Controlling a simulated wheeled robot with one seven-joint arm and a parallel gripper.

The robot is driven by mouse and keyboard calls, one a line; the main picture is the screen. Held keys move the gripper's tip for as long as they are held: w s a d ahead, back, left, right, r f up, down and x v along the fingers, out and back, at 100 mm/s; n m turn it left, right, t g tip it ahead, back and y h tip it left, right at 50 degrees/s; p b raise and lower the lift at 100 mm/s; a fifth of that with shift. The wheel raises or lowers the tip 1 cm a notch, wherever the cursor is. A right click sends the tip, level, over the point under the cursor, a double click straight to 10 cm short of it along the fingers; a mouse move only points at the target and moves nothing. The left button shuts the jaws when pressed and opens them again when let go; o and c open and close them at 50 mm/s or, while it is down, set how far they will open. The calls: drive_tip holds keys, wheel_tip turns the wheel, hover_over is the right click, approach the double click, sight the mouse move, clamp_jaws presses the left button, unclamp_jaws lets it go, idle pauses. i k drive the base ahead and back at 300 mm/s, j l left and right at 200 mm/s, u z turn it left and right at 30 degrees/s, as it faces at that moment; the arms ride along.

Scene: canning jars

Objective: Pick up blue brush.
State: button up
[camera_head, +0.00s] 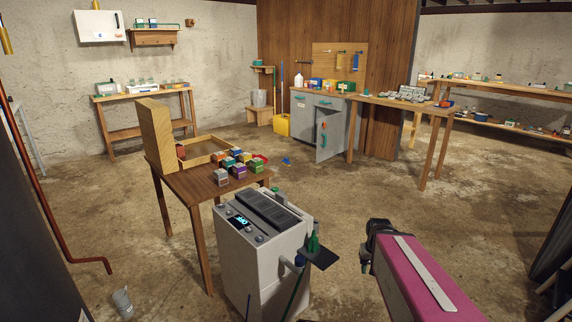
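A small blue object (286,160) lies on the concrete floor beyond the wooden table; it may be the blue brush, but it is too small to tell. A thin blue upright handle (281,85) also stands against the back wall by a yellow bin; its lower end is hidden. My gripper (370,256) is dark, at the end of my pink arm in the lower right. It is in the air, well apart from both blue things. Its fingers are too dark and small to show whether they are open.
A wooden table (196,187) with colored boxes and a white appliance (262,250) stand left of my arm. A grey cabinet (305,120) has its door open into the room. A long workbench (385,100) stands at right. The middle floor is mostly clear.

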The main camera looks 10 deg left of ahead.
sight(285, 162)
drive_tip(key=i+l+z, duration=0.1)
drive_tip(key=i+l, duration=0.25)
drive_tip(key=i+l+z, duration=0.1)
drive_tip(key=i+l, duration=0.25)
drive_tip(key=i, duration=0.25)
drive_tip(key=i+l, duration=0.1)
drive_tip(key=i, duration=0.9)
drive_tip(key=i+l, duration=0.1)
drive_tip(key=i, duration=0.9)
drive_tip(key=i+u, duration=0.35)
drive_tip(key=i, duration=0.25)
drive_tip(key=i+l+u, duration=0.35)
drive_tip(key=i, duration=0.2)
drive_tip(key=i+j+u, duration=0.2)
drive_tip(key=i+u, duration=0.45)
drive_tip(key=i, duration=0.25)
drive_tip(key=i+u, duration=0.35)
drive_tip(key=i+j+z, duration=0.35)
drive_tip(key=i, duration=0.3)
drive_tip(key=i+j+z, duration=0.35)
drive_tip(key=i, duration=0.3)
drive_tip(key=i+j+z, duration=0.35)
drive_tip(key=i+j, duration=0.15)
drive_tip(key=j, duration=0.25)
